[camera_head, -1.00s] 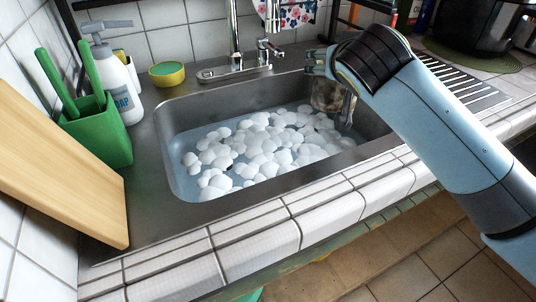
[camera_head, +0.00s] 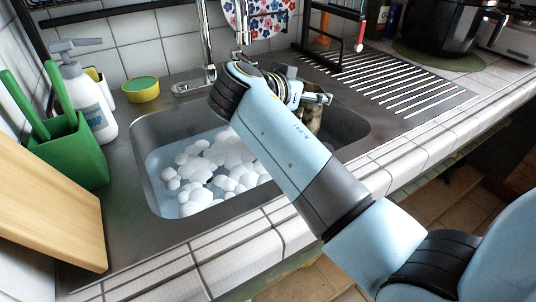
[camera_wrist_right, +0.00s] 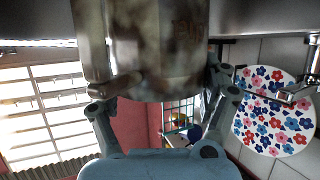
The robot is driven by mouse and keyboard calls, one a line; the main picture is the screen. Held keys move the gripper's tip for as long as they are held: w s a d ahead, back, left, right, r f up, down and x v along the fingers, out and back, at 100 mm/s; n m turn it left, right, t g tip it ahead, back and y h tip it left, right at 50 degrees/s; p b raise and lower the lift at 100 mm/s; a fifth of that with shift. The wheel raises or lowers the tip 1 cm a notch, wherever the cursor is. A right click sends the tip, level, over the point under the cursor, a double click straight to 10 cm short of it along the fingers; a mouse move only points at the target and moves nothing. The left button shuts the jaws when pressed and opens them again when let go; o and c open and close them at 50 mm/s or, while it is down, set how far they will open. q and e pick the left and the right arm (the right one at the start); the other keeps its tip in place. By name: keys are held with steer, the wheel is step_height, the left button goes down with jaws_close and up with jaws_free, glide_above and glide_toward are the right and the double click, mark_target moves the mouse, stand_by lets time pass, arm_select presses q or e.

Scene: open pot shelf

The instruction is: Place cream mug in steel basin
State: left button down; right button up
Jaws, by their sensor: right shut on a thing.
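The mug, a cream one with mottled brown stains, shows as a small part (camera_head: 313,122) in the head view. In the right wrist view its large stained body (camera_wrist_right: 160,45) fills the upper middle. My right gripper (camera_head: 308,101) is shut on it; in the wrist view the fingers (camera_wrist_right: 155,85) reach along both sides of the mug. The steel basin (camera_head: 345,128) holds water and white foam. The mug is at the basin's right end; I cannot tell whether it touches water or bottom. My right arm hides part of the mug and basin. My left gripper is out of view.
The tap (camera_head: 207,50) stands behind the basin. A green holder (camera_head: 72,150), soap bottle (camera_head: 88,100), cutting board (camera_head: 50,205) and sponge bowl (camera_head: 141,90) are to the left. A ribbed drainboard (camera_head: 400,82) and dark pot (camera_head: 440,30) are to the right.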

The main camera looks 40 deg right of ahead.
step_height(320, 180, down, 8)
steer(key=shift+f, duration=0.2)
steer(key=shift+f, duration=0.1)
steer(key=o, duration=1.6)
steer(key=shift+o, duration=0.2)
steer(key=shift+r, duration=0.2)
